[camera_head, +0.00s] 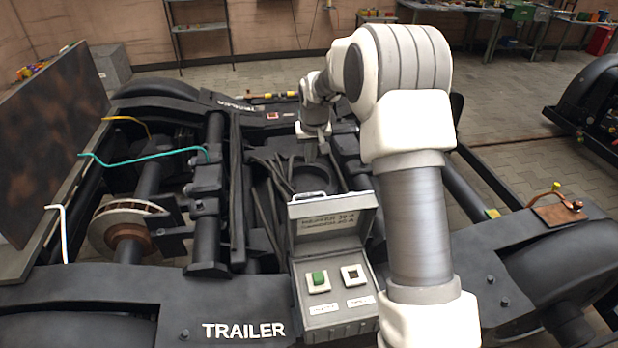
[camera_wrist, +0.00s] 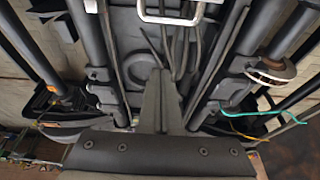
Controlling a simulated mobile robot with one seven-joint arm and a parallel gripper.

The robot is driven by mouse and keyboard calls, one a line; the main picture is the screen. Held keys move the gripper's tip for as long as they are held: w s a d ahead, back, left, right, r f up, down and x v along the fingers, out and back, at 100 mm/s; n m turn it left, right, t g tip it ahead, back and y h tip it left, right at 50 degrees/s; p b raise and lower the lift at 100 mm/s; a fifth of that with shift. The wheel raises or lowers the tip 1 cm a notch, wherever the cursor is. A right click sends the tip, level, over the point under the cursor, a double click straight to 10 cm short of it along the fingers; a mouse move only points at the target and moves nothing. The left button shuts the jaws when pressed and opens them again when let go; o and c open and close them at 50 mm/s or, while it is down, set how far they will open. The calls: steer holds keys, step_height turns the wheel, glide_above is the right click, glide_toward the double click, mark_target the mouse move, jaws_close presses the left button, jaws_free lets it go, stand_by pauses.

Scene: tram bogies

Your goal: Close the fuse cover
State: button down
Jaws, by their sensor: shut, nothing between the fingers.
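The grey fuse box (camera_head: 335,322) sits on the near beam of the trailer bogie. Its fuse cover (camera_head: 333,222) is hinged open and stands up, leaning back, with a lettered inner face and a pale handle on its top edge. Below it a green fuse (camera_head: 318,281) sits in the left socket, and the right socket (camera_head: 355,273) shows a dark centre. My gripper (camera_head: 323,153) is beyond the cover, pointing down over the bogie, apart from the cover. In the wrist view its fingers (camera_wrist: 158,75) are together and empty; a pale metal handle (camera_wrist: 170,14) shows at the top edge.
Dark bars and cables (camera_head: 265,205) lie behind the cover. A brown panel (camera_head: 45,140) stands at the left with teal (camera_head: 130,160), orange and white wires near it. A copper plate with a fitting (camera_head: 560,212) is at the right. Open floor lies beyond the bogie.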

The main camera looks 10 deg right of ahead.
step_height(320, 180, down, 10)
steer(key=s, duration=0.1)
steer(key=shift+r+b, duration=0.25)
steer(key=shift+b, duration=0.05)
stand_by(0.4)
steer(key=shift+s, duration=0.1)
stand_by(0.4)
steer(key=shift+s+r+t+b, duration=0.15)
steer(key=shift+s+t+b, duration=0.2)
steer(key=shift+s, duration=0.1)
